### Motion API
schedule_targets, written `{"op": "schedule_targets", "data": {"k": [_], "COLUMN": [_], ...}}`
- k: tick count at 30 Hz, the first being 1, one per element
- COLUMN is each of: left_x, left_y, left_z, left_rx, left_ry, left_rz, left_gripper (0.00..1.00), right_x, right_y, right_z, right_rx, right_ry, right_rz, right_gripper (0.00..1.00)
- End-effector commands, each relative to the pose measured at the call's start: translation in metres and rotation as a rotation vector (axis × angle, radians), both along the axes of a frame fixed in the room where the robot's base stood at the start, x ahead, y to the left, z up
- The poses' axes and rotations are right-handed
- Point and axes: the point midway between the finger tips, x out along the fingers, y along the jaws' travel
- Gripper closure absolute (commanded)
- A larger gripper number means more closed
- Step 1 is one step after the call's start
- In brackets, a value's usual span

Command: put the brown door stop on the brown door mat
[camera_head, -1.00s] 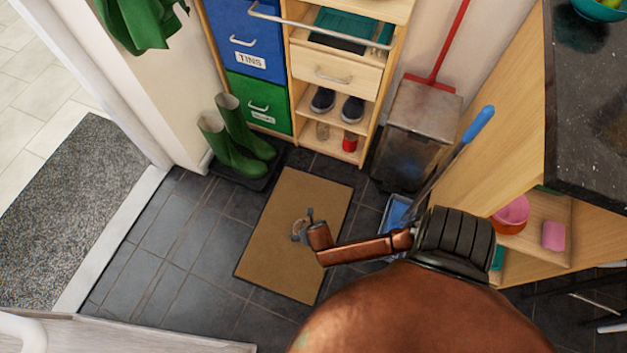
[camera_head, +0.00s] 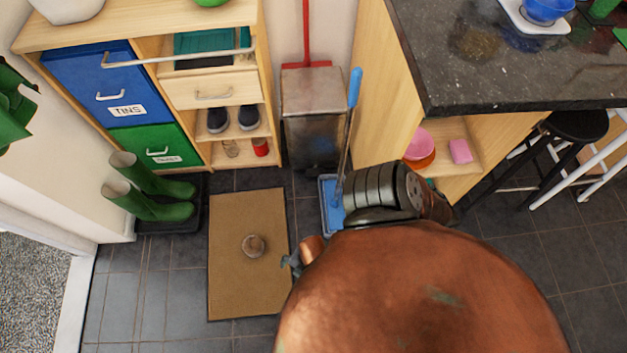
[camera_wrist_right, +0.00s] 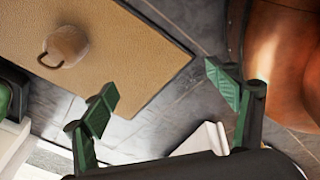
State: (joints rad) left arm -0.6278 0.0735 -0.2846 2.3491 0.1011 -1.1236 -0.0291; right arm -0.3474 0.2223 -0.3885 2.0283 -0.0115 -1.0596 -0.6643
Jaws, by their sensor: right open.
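The brown door stop (camera_head: 254,245) rests on the brown door mat (camera_head: 235,290), near its middle, in the head view. In the right wrist view the door stop (camera_wrist_right: 66,45), rounded with a loop handle, sits on the mat (camera_wrist_right: 135,60) at upper left, apart from my fingers. My right gripper (camera_wrist_right: 165,95) is open and empty, with its green-padded fingers spread. In the head view my right gripper (camera_head: 291,263) shows at the mat's right edge, partly hidden by my arm. My left gripper is not in view.
Green boots (camera_head: 150,190) stand on a dark tray left of the mat. A metal bin (camera_head: 313,115) and a blue dustpan (camera_head: 330,205) are at the back right. The wooden cabinet (camera_head: 225,150) is behind. Tiled floor left of the mat is clear.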

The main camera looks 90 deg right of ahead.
Motion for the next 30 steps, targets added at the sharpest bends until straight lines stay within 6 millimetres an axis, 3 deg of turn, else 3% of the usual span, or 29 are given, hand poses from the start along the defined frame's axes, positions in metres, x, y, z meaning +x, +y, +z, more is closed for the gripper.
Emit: {"op": "schedule_targets", "data": {"k": [1,3,9,13,27,30], "left_x": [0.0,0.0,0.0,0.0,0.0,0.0], "left_y": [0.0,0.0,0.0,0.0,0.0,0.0], "left_z": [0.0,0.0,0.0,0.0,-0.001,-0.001], "left_rx": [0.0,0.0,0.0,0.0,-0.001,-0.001], "left_ry": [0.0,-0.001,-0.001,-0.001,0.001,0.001], "left_rz": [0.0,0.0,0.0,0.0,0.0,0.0], "left_gripper": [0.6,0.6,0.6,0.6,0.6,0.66], "right_x": [-0.018,-0.033,-0.056,-0.059,-0.058,-0.058], "right_y": [0.005,0.007,0.004,0.003,0.003,0.003], "right_z": [0.019,0.041,0.083,0.09,0.09,0.089], "right_rx": [0.072,0.152,0.282,0.305,0.304,0.304], "right_ry": [0.021,0.047,0.096,0.104,0.103,0.103], "right_rz": [-0.189,-0.423,-0.833,-0.907,-0.906,-0.905], "right_gripper": [0.2,0.2,0.2,0.2,0.2,0.25]}}
